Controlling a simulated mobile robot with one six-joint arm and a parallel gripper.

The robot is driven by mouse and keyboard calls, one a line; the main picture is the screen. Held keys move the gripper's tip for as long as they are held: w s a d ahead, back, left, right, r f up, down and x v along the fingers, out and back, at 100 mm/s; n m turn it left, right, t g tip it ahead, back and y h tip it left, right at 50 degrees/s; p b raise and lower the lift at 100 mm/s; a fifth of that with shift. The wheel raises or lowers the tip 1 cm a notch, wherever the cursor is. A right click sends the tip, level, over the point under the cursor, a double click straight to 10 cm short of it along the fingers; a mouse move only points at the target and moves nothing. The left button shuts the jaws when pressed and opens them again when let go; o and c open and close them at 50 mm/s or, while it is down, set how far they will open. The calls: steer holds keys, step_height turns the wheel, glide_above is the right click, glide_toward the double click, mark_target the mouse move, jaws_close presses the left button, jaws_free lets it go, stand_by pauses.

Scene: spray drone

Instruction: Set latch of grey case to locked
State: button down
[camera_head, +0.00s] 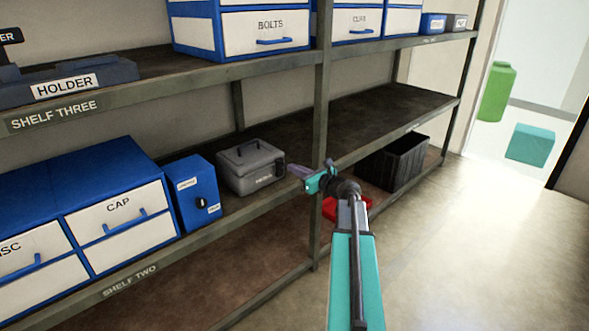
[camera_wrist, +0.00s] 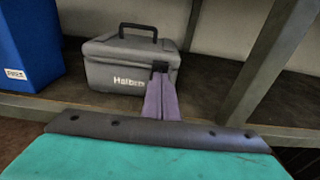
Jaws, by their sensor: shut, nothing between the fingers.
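The grey case (camera_head: 248,170) sits upright on the middle shelf, with a lid and a dark top handle. It also shows in the wrist view (camera_wrist: 120,62), its labelled front facing me. A small black latch (camera_wrist: 160,66) is on the right part of its front, just past my fingertips. It also shows at the case's right side in the head view (camera_head: 280,164). My gripper (camera_head: 292,169) is shut and empty, its purple fingers pointing at the latch; the fingertips (camera_wrist: 160,77) partly cover it. I cannot tell whether they touch it, or how the latch is set.
A blue box (camera_head: 193,192) with a dark knob stands left of the case, beside blue-and-white drawers (camera_head: 120,218). A shelf post (camera_head: 322,120) rises close to my gripper. A black crate (camera_head: 392,163) stands lower right. The shelf right of the case is bare.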

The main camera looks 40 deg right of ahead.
steer(key=s+d+r+p, duration=0.1)
steer(key=s+r+p, duration=0.1)
steer(key=s, duration=1)
steer(key=shift+s+r, duration=0.3)
steer(key=shift+s, duration=0.05)
